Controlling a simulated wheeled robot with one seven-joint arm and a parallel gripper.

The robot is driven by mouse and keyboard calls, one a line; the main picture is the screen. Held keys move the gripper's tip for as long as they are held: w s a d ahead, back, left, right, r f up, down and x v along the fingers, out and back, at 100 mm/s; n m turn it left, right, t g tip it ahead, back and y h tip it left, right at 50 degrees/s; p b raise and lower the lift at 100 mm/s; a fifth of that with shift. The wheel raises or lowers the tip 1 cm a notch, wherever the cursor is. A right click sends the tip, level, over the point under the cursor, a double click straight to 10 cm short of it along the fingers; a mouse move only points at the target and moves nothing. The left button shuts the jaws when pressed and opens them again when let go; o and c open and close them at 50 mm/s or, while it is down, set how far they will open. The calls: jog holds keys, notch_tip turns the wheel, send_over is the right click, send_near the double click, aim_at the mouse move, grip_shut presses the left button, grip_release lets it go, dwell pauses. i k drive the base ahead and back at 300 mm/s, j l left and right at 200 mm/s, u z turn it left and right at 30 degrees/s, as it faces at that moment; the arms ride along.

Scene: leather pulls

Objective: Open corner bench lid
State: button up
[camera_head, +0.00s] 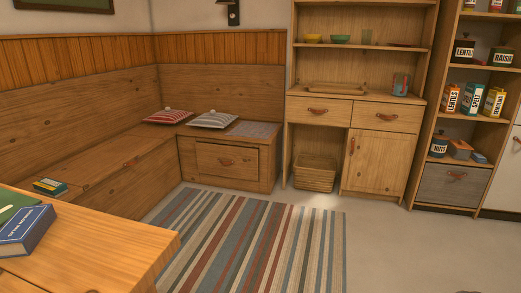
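The wooden corner bench (115,190) runs along the left wall and turns the corner to the back wall. Its long left seat has a lid (100,163) that lies flat and looks shut. A brown leather pull (131,162) sits at the lid's front edge. A small stack of books or boxes (49,186) lies on the near end of the left seat. My gripper is not in view.
A wooden table (110,250) with a blue book (27,231) stands at the near left, partly hiding the bench. Cushions, a red-striped one (167,116) and a grey-striped one (213,119), lie at the corner. A striped rug (255,245) covers open floor. A hutch (375,160) stands behind.

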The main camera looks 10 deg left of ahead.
aim_at(86, 171)
jog(key=i+u, duration=0.85)
jog(key=i+l+u, duration=0.15)
jog(key=i+u, duration=0.25)
jog(key=i+l+u, duration=0.2)
jog(key=u, duration=0.25)
jog(key=i+u, duration=0.15)
jog(key=i, duration=0.6)
jog(key=i+u, duration=0.15)
jog(key=i, duration=0.55)
jog(key=i+l+u, duration=0.15)
jog(key=i, duration=0.6)
